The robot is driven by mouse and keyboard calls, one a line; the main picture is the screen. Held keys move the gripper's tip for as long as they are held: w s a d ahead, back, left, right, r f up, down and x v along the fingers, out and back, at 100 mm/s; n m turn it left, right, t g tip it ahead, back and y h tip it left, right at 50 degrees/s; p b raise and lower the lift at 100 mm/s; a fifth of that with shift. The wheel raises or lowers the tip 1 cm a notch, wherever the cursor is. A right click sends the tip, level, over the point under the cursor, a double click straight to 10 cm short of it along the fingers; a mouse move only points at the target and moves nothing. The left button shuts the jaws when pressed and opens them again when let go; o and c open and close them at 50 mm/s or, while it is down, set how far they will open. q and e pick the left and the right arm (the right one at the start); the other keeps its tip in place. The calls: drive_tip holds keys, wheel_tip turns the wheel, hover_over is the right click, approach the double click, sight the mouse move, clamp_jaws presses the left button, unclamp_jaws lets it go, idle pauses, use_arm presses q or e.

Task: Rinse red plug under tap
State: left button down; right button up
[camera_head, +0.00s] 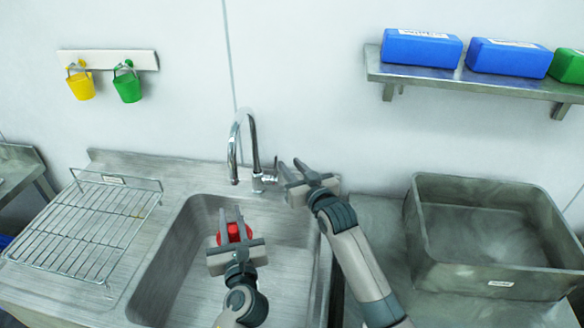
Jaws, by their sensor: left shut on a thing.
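The red plug (238,233) is held between the fingers of my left gripper (231,216), over the sink basin (185,270). The fingers and palm partly hide the plug. The chrome tap (254,145) stands at the back of the sink, and its spout end points down just behind and above the plug. I cannot make out a stream of water. My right gripper (289,165) is open and empty, just right of the tap's lever (266,178); I cannot tell whether it touches the lever.
A wire rack (85,228) lies on the drainboard at left. A deep metal tub (485,272) stands at right. Blue boxes (421,49) (508,58) and a green box (569,66) sit on a wall shelf. Yellow (81,87) and green (127,88) buckets hang at upper left.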

use_arm(q)
drive_tip(key=shift+r, duration=0.1)
drive_tip(key=shift+s+a+r+p, duration=0.1)
drive_tip(key=shift+s+r+p, duration=0.55)
drive_tip(key=shift+p, duration=0.4)
drive_tip(key=s+r+p, duration=0.2)
drive_tip(key=s+p, duration=0.1)
drive_tip(key=shift+s+a+r+p, duration=0.1)
drive_tip(key=shift+r+p, duration=0.1)
drive_tip(key=shift+p, duration=0.1)
drive_tip(key=shift+s+r, duration=0.1)
drive_tip(key=shift+s, duration=0.15)
idle(0.6)
